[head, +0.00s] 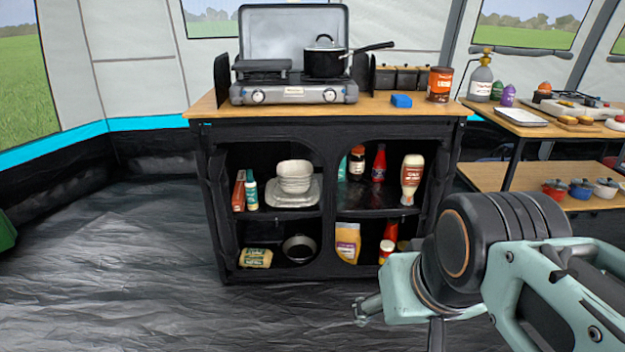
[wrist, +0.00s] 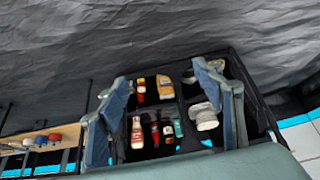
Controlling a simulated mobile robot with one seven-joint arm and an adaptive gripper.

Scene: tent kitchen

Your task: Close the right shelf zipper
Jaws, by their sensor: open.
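The black fabric cabinet (head: 328,140) stands ahead with two arched shelf openings. Its right shelf opening (head: 372,212) is uncovered, so the goods on its two levels show. A separate zipper pull is too small to make out. The cabinet also shows, turned around, in the wrist view (wrist: 265,125). My gripper (head: 366,308) is low at the right in the head view, in front of and apart from the cabinet. In the wrist view my gripper (wrist: 164,78) has its two fingers spread wide with nothing held between them; the shelves show beyond them.
The cabinet's wooden top carries a stove (head: 292,92) with a black pot (head: 325,62), a blue block (head: 401,101) and an orange can (head: 440,84). Right of it stands a wooden table (head: 520,122) with a lower shelf.

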